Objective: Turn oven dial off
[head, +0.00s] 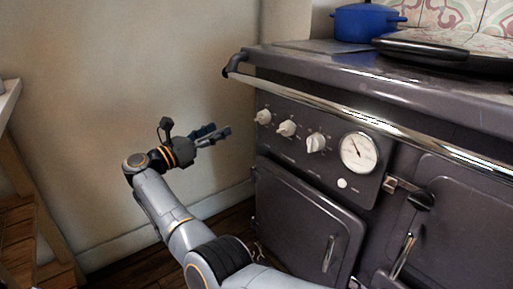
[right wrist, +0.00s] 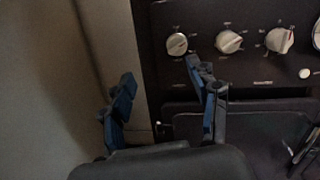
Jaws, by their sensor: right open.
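The oven (head: 300,215) is a dark grey range with a front control panel. Three pale dials sit in a row on it: a left dial (head: 263,116), a middle dial (head: 286,128) and a right dial (head: 315,142). In the right wrist view the left dial (right wrist: 177,43), middle dial (right wrist: 229,41) and right dial (right wrist: 280,40) show along the top. My right gripper (head: 222,136) is open and empty, left of the panel and apart from the dials. In the right wrist view its fingers (right wrist: 160,88) are spread, one fingertip appearing just below the left dial. My left gripper is out of view.
A round gauge (head: 359,152) and a small white button (head: 342,183) are right of the dials. A metal rail (head: 370,118) runs along the oven's front edge above them. A blue pot (head: 366,22) stands on top. A wooden table (head: 25,200) is at the left.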

